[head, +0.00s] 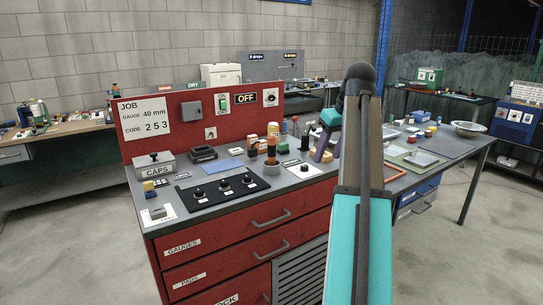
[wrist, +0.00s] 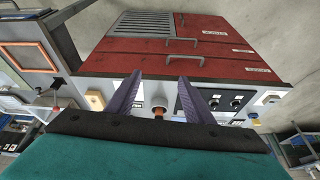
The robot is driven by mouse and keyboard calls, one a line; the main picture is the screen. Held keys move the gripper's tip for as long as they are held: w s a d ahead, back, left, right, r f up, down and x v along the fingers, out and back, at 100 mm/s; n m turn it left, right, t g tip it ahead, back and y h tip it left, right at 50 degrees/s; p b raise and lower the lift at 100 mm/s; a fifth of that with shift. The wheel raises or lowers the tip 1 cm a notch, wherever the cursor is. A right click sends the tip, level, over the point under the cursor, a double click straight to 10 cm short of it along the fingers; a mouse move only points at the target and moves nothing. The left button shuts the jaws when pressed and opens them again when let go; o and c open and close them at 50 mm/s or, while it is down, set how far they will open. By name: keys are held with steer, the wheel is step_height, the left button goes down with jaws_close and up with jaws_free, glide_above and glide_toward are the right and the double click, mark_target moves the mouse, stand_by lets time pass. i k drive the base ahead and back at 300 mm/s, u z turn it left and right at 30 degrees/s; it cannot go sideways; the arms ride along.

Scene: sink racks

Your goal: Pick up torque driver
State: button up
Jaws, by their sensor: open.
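An upright tool with an orange and black handle (head: 271,150), which looks like the torque driver, stands in a round grey holder (head: 272,168) on the red bench. In the wrist view, a pale round holder (wrist: 158,101) with an orange part (wrist: 158,112) shows between the fingers, apparently the same spot. My gripper (head: 322,156) has purple fingers and is to the right of the tool in the head view. In the wrist view my gripper (wrist: 157,82) is open, with nothing held between the fingertips. My arm hides part of the bench behind it.
A black panel with several knobs (head: 222,188) is left of the tool, and a white plate with a black knob (head: 304,168) is right. Several small bottles and blocks crowd behind. The red back panel (head: 190,122) rises behind the bench. An orange frame (head: 395,172) lies farther right.

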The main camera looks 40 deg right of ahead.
mark_target(272, 138)
steer(key=z, duration=0.05)
steer(key=i, duration=0.95)
steer(key=u, duration=0.05)
